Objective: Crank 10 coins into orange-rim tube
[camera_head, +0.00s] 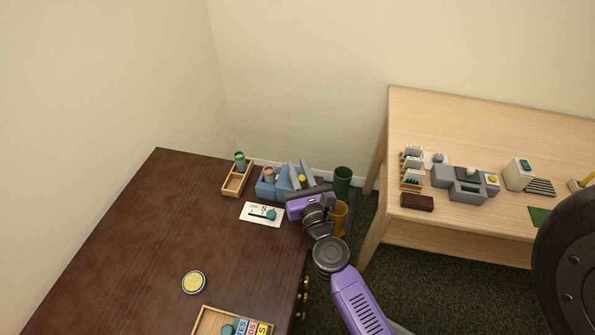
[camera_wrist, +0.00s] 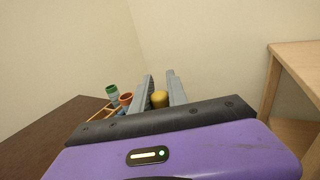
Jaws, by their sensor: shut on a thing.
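The orange-rim tube (camera_head: 269,174) stands upright at the blue coin machine (camera_head: 268,190) near the dark table's far right corner. It also shows in the wrist view (camera_wrist: 126,99), left of my fingers. My gripper (camera_head: 299,168) is at the right side of the machine, with its two grey fingers around a gold-yellow knob (camera_wrist: 160,99). The crank behind the knob is mostly hidden by my fingers and purple gripper body. Coins inside the tube cannot be made out.
A green-rim tube (camera_head: 239,157) stands in a wooden tray (camera_head: 236,182) left of the machine. A white card (camera_head: 252,218) lies in front. A yellow round disc (camera_head: 193,282) and a wooden box (camera_head: 205,322) are nearer. Green (camera_head: 343,178) and yellow (camera_head: 340,216) cups stand at right.

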